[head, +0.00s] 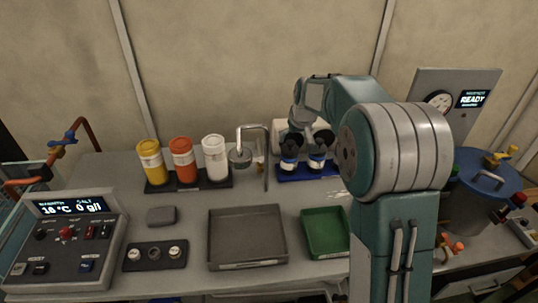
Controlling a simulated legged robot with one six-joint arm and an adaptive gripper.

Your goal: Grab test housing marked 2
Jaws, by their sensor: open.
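Two dark cylindrical housings with blue bands stand upright on a blue rack (293,177) at the back middle of the bench. One is the left housing (288,163), the other the right housing (316,160). Their markings are too small to read, so I cannot tell which bears a 2. My gripper (308,140) is open, with its dark fingers near the tops of these housings. I cannot tell whether it touches either one. My arm hides the area to the right of the rack.
Yellow (151,164), orange (184,161) and white (215,159) containers stand left of a thin metal stand (267,170). A grey tray (247,264) and a green tray (324,252) lie in front. A blue-lidded vessel (485,180) stands at the right.

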